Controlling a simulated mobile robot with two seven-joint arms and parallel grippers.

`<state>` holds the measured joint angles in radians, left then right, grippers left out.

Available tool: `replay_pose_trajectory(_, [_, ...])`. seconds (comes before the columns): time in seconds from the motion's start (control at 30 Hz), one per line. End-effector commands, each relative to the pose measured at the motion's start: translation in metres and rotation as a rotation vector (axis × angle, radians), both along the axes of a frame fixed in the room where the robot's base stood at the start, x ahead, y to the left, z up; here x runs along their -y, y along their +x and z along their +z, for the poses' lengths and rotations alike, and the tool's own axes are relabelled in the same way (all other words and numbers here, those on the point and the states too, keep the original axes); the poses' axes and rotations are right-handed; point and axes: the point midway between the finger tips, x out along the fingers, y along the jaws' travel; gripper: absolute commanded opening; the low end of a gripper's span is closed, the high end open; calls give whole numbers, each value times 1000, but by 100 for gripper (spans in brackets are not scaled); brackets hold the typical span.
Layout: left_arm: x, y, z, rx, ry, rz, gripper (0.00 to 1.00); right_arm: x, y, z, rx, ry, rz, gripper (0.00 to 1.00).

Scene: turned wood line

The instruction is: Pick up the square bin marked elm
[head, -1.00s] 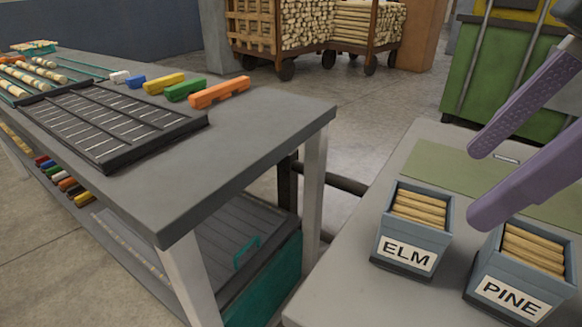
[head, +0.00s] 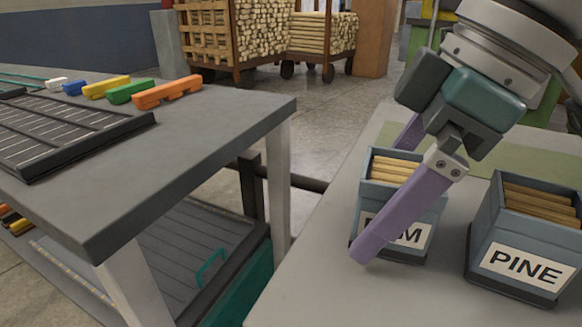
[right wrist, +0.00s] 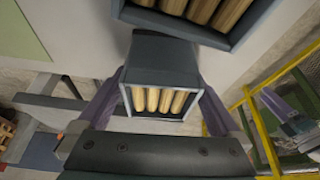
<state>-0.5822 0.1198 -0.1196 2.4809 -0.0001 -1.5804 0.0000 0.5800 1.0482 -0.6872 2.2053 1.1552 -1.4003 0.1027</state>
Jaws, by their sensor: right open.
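The square bin marked elm (head: 428,208) is blue-grey, holds light wooden rods and stands upright on the grey table at right. A finger crosses its label, leaving mainly the M readable. My right gripper (head: 385,195) is open, with one purple finger in front of the bin and the other partly hidden behind it. In the right wrist view the bin (right wrist: 165,55) lies between the two spread fingers (right wrist: 161,85). I cannot tell whether either finger touches it.
The similar pine bin (head: 480,235) stands close on the right. A green mat (head: 500,170) lies behind the bins. A dark grey bench (head: 215,135) at left carries a black slotted tray (head: 60,140) and coloured blocks (head: 130,92). Floor separates bench and table.

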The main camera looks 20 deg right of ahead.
Motion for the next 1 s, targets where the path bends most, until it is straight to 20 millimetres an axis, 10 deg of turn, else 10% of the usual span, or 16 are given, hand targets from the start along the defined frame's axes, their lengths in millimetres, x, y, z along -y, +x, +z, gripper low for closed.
replay_pose_trajectory(0.2, [0,0,0,1,0,0,50,0,0,0,0,0,0,99])
replay_pose_trajectory(1.0, [0,1,0,2,0,-1,50,0,0,0,2,0,1,13])
